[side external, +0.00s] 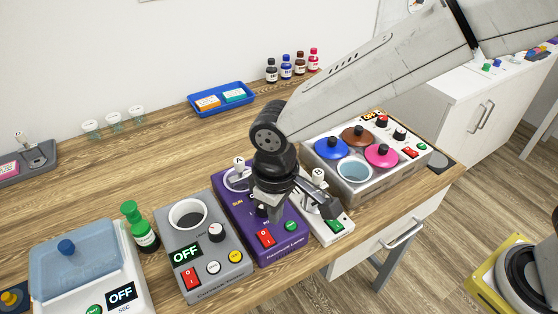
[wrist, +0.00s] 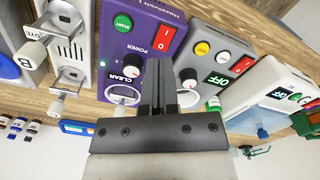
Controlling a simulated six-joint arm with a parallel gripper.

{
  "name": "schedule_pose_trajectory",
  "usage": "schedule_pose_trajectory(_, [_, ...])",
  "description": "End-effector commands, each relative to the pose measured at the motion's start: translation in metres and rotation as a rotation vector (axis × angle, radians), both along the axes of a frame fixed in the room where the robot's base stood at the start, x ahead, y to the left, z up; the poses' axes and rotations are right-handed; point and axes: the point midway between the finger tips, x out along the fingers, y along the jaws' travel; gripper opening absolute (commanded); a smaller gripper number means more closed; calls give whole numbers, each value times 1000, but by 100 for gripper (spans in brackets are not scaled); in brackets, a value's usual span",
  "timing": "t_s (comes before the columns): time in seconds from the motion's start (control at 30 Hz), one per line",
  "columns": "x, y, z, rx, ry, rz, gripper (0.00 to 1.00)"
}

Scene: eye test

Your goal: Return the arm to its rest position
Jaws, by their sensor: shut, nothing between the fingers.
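My arm reaches in from the upper right in the side external view. My gripper (side external: 272,213) points down over the purple device (side external: 232,212) and hides part of it. In the wrist view my gripper's two fingers (wrist: 158,64) are together with nothing between them, in front of the same purple device (wrist: 134,42). The gap between fingertips and device is hard to judge.
A grey device (side external: 222,255) reading OFF stands left of the purple one. Further left are a green-capped bottle (side external: 141,228) and a white device with blue lid (side external: 75,270). A white stand (side external: 331,226) and a box with coloured lids (side external: 350,192) stand at right.

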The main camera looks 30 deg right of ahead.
Motion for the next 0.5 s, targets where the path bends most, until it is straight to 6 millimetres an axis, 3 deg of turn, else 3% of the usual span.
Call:
schedule_pose_trajectory(0.17, [10, -43, 1, 17, -23, -70, 0])
schedule_pose_trajectory(0.33, [13, -105, 2, 38, -61, -169, 0])
schedule_pose_trajectory(0.5, [4, -170, 0, 53, -108, -277, 0])
